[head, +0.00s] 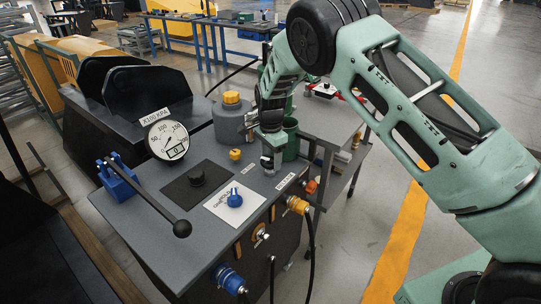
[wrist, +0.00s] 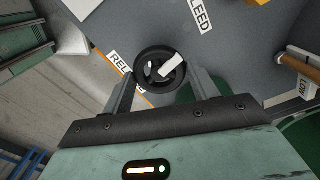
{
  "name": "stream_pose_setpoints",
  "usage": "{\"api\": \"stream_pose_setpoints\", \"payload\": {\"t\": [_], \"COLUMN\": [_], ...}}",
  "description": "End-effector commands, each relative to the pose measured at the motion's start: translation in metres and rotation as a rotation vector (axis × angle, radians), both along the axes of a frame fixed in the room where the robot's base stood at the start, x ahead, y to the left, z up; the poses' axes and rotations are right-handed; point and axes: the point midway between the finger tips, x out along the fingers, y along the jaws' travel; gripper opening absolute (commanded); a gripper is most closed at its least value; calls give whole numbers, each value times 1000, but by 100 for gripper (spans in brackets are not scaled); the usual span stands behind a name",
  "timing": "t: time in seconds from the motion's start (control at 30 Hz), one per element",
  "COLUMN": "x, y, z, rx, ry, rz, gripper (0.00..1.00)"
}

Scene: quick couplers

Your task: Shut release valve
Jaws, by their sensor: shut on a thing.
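The release valve is a round black handwheel (wrist: 154,79) with a white pointer bar across it, beside a partly hidden label (wrist: 121,62) reading "REL…" in the wrist view. My gripper (wrist: 160,72) has a finger on either side of the wheel and is shut on it. In the head view my gripper (head: 268,163) reaches down to the far right part of the grey bench top (head: 175,203).
A pressure gauge (head: 168,138), a black lever (head: 150,198), a blue knob (head: 235,198) and a yellow knob (head: 235,154) stand on the bench. A grey canister with a yellow cap (head: 231,98) and a green container (head: 291,140) are close to my gripper. Couplers (head: 297,204) line the front.

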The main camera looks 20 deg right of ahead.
Motion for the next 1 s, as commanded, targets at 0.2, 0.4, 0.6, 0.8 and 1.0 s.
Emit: {"api": "stream_pose_setpoints", "payload": {"t": [0.2,0.4,0.6,0.8,1.0], "x": [0,0,0,0,0], "y": [0,0,0,0,0], "z": [1,0,0,0,0], "rx": [0,-1,0,0,0], "ry": [-2,-1,-1,-1,-1], "rz": [-142,-222,-259,-268,-268], "gripper": [36,36,36,36,36]}}
